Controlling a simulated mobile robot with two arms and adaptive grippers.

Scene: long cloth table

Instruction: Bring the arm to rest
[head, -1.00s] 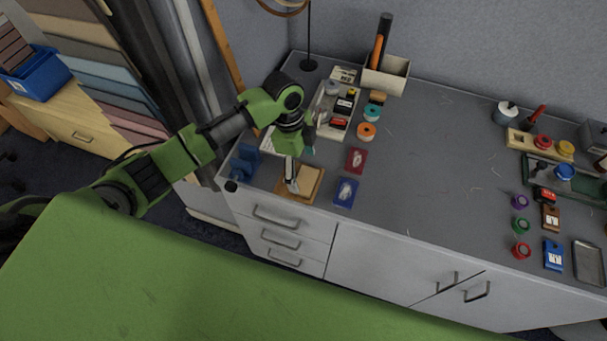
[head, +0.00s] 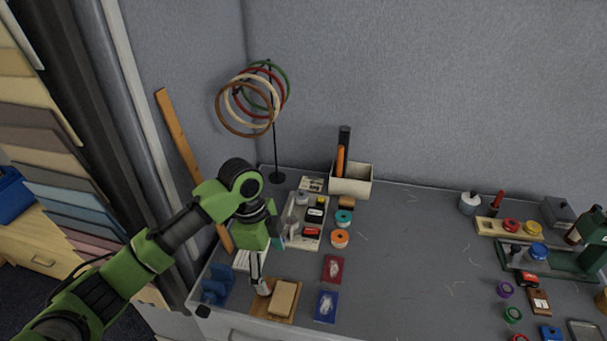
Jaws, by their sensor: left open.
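My left arm comes in from the lower left, green and black. Its left gripper (head: 269,260) points down over the left end of the grey table (head: 400,250) and is open, with nothing seen between its fingers. One silver finger hangs just left of a beige block (head: 284,297) on a brown wooden board (head: 267,309); I cannot tell whether it touches the board. The other finger is beside a pale tray (head: 298,240) of small items. My right gripper is not in view.
A ring stand (head: 275,150) with several hoops and a cream box (head: 350,181) stand behind the arm. Blue (head: 326,306) and red (head: 333,269) packets lie right of the board. A blue holder (head: 217,285) is at the left edge. The table's middle is mostly clear; spools and tools crowd the right.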

